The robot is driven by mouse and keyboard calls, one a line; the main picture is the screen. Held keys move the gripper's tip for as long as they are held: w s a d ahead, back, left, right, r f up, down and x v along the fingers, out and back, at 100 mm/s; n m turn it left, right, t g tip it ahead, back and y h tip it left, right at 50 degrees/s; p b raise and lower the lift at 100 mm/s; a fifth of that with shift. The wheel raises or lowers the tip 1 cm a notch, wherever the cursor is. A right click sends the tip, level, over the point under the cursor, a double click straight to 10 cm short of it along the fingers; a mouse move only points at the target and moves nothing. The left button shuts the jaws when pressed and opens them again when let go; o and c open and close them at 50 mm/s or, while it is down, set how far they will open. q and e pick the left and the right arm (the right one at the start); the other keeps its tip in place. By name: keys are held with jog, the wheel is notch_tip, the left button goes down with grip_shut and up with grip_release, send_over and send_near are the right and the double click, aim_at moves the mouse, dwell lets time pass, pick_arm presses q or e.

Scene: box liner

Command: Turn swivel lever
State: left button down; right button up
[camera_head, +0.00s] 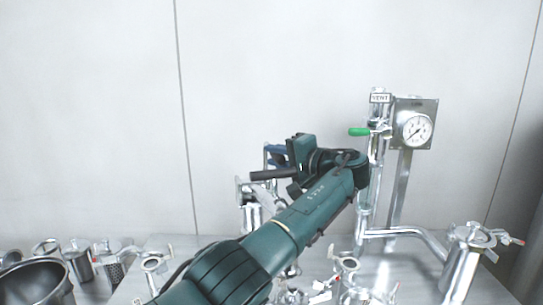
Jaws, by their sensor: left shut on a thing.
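My left arm reaches in from the bottom, and its dark green wrist bends back to the left. My left gripper (270,165) is at a metal fitting left of the gauge stand. A lever with a blue handle (277,150) shows just at the gripper, which is shut on it; the wrist hides part of the contact. The silver pipe fitting (251,212) below it stands upright, partly hidden by my arm. A second lever with a green handle (359,131) sticks out left from the vent pipe, apart from the gripper. My right gripper is not in view.
A pressure gauge (416,128) and a VENT label (380,98) sit on the upright pipe stand. Steel canisters and clamps crowd the table, with a steel bowl (35,283) at lower left and a canister (461,262) at right. A pale wall stands behind.

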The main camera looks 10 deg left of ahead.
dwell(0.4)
pick_arm(q)
jog(key=c, duration=1.3)
grip_release()
jog(key=shift+o, duration=0.2)
